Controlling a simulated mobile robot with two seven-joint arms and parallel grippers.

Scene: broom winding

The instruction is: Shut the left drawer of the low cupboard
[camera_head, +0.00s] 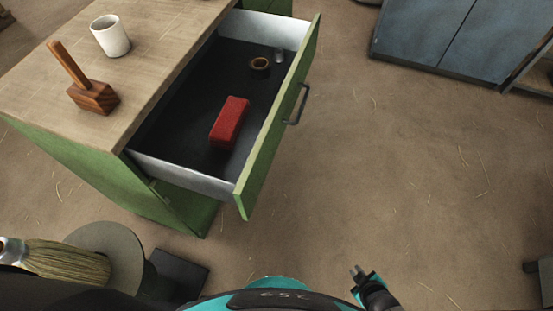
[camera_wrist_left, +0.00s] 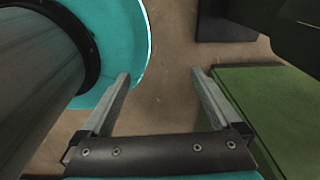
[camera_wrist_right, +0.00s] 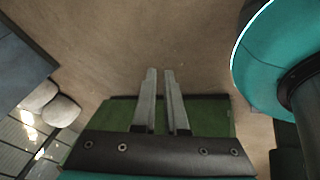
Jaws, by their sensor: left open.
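The low green cupboard (camera_head: 60,160) with a wooden top (camera_head: 150,50) stands at the upper left in the head view. Its drawer is pulled well out; the green front (camera_head: 275,130) carries a dark handle (camera_head: 298,105). Inside the drawer lie a red block (camera_head: 229,122), a brown ring (camera_head: 259,65) and a small grey piece (camera_head: 279,55). My right gripper (camera_head: 357,271) is below and right of the drawer front, apart from it. Its fingers (camera_wrist_right: 160,72) are close together with a narrow gap and nothing visible between. My left gripper (camera_wrist_left: 160,75) is open and empty, near a green panel (camera_wrist_left: 270,115).
A white mug (camera_head: 110,37) and a wooden mallet (camera_head: 92,95) stand on the cupboard top. A broom head (camera_head: 65,261) is at the lower left. A blue-grey cabinet (camera_head: 450,40) stands at the upper right. The floor right of the drawer is clear apart from straw bits.

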